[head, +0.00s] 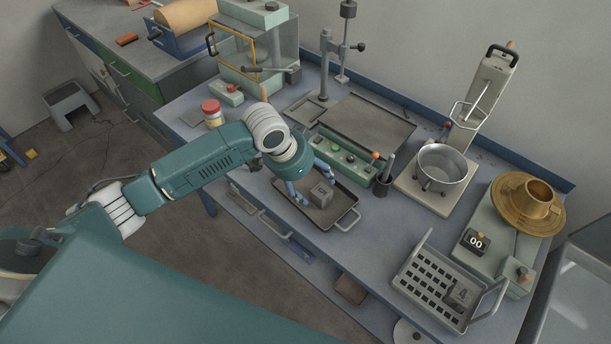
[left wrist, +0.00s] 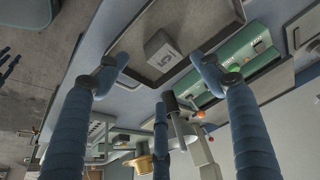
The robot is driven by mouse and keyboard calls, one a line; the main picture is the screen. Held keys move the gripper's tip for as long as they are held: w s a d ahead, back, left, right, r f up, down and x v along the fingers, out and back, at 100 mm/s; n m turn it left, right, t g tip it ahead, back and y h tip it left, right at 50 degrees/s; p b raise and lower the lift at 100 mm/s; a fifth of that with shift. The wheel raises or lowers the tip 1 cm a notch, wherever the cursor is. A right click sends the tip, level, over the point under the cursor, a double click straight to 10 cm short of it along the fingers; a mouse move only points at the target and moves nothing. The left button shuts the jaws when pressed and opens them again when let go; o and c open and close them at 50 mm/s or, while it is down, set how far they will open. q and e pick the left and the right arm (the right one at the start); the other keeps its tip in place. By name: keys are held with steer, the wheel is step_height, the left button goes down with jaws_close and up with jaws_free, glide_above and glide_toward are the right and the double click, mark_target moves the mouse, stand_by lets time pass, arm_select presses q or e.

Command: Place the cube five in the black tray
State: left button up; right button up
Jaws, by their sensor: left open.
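My left gripper (head: 311,182) is just above the tray, beside the cube. Its blue fingers (left wrist: 158,72) are spread apart, with the cube beyond their tips and none of them closed on it. My right gripper does not show.
A grey basket (head: 425,288) at the front right holds another numbered cube (head: 461,294). Behind the tray stand a green control box (head: 345,158) and a dark pen cup (head: 382,184). A metal pot (head: 445,165) and a brass piece (head: 530,205) are to the right. Bench between tray and basket is clear.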

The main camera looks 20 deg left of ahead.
arm_select(q)
steer(key=shift+v, duration=2.55)
steer(key=shift+d, duration=0.1)
